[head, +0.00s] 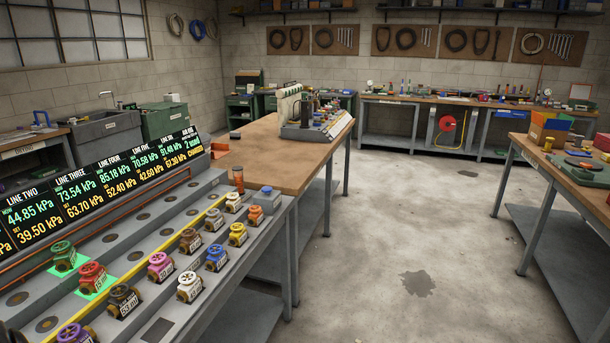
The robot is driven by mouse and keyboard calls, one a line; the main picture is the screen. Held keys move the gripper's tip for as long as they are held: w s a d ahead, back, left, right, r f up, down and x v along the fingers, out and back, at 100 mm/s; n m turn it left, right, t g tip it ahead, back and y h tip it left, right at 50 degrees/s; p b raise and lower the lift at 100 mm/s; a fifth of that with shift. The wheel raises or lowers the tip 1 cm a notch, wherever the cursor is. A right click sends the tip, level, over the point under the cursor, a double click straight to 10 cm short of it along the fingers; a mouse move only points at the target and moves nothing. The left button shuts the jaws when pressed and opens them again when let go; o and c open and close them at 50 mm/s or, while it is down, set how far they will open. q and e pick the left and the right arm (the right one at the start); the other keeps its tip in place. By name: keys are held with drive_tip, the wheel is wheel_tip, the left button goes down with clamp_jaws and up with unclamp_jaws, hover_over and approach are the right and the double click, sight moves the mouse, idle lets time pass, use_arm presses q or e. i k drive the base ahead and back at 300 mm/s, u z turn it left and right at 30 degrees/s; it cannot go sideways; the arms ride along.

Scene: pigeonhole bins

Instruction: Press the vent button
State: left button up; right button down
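A grey box with a small blue cap on top (266,195) sits at the far right end of the grey valve bench (205,300); it may be the vent button, but no label on it is readable. An orange-red cylinder (238,179) stands just left of it. Several coloured valves stand in rows along the bench, among them a green valve (63,254) and a red valve (93,276) on lit green squares. The pressure display (100,189) behind them shows line readings, and its last panel reads charged. Neither of my grippers is in view.
A wooden table (262,153) with a grey device (318,120) adjoins the bench's far end. Another wooden table (575,182) with bins stands at the right.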

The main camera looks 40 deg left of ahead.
sight(267, 189)
drive_tip(key=u, duration=0.2)
drive_tip(key=i, duration=1.95)
drive_tip(key=u, duration=1.85)
drive_tip(key=i, duration=1)
drive_tip(key=u, duration=0.9)
